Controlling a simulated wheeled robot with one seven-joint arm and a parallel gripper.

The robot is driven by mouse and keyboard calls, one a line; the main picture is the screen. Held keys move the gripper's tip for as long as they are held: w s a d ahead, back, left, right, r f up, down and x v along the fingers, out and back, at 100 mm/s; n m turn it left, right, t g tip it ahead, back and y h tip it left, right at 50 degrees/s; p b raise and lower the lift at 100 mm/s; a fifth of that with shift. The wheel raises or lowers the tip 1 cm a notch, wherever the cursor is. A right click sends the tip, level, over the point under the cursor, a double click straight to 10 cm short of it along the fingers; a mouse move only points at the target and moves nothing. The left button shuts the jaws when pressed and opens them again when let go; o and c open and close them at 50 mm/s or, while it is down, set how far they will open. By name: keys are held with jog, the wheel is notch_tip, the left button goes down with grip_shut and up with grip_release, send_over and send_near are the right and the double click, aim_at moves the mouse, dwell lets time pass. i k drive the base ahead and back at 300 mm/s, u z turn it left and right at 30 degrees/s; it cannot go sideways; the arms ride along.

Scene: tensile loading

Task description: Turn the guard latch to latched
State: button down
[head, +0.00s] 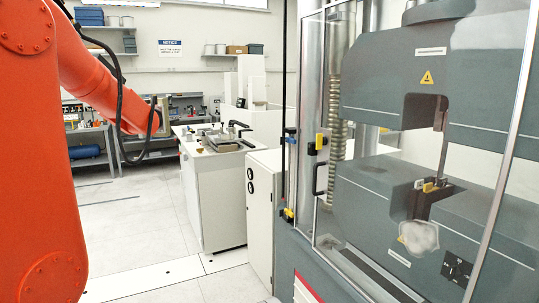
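The testing machine's clear guard door (335,235) stands at the right and looks closed across the front of the machine. A black pull handle (316,180) is on its left edge. Above the handle is a small yellow and black fitting (319,142), which looks like the guard latch; its turned position is too small to read. My orange arm fills the left side. Its far end, with my gripper (162,114), points toward the back bench, well left of the door and apart from it. The fingers are too small to tell open from shut.
A white cabinet (215,205) with tools on top stands between my arm and the machine. Inside the guard, a thin upright specimen (443,150) sits between the grey machine heads. Shelves and benches line the back wall. The floor at the centre left is clear.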

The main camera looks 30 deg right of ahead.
aim_at(321, 140)
jog(key=z, duration=0.1)
jog(key=i, duration=1.15)
jog(key=u, duration=0.2)
